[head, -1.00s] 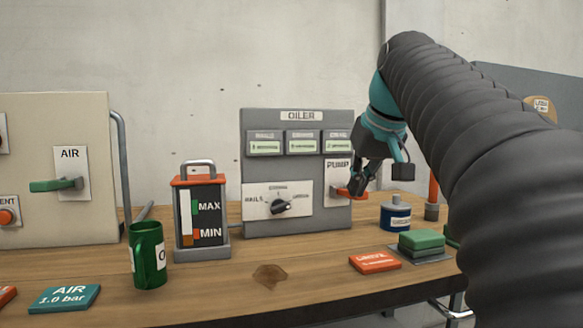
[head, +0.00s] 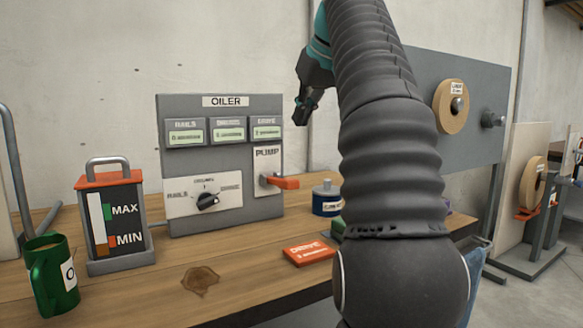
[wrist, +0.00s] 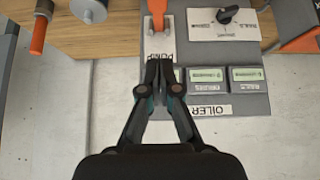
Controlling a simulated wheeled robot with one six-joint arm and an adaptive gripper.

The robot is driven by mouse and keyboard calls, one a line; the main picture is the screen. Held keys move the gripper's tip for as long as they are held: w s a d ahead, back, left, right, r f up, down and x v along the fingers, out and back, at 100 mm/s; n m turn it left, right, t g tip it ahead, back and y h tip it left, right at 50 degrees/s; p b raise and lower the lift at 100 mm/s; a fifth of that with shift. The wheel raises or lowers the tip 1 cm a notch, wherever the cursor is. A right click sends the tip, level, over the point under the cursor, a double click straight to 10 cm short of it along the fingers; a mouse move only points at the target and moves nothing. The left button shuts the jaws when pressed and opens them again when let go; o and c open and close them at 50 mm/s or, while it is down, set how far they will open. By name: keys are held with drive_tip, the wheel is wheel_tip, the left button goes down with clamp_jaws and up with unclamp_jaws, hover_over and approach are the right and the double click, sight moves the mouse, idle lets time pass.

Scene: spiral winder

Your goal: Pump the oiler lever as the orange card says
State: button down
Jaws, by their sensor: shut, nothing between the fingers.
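The grey oiler panel (head: 225,222) stands on the bench in the head view. Its orange pump lever (head: 284,182) sticks out level from the white PUMP plate at the right; the lever also shows at the top of the wrist view (wrist: 158,8). The orange card (head: 308,252) lies on the bench in front and reads DRIVE, with a smaller line too blurred to read. My gripper (head: 297,122) is shut and empty, above and right of the lever, not touching it. In the wrist view, its fingertips (wrist: 159,62) point toward the PUMP plate.
The selector knob (head: 207,201) sits on the panel's lower left, under three small displays. An oil reservoir (head: 112,222) and a green mug (head: 52,280) stand to the left. The bench before the panel is mostly clear.

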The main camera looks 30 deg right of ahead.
drive_tip(key=b, duration=0.2)
hover_over(285, 179)
drive_tip(key=s, duration=0.1)
wheel_tip(285, 179, down, 8)
drive_tip(key=shift+d+f, duration=0.1)
drive_tip(key=shift+f, duration=0.05)
drive_tip(key=shift+s+f+b, duration=0.15)
drive_tip(key=shift+f+b, duration=0.3)
drive_tip(key=shift+f, duration=0.15)
drive_tip(key=shift+s+f+b, duration=0.15)
drive_tip(key=shift+f+b, duration=0.25)
drive_tip(key=shift+f, duration=0.75)
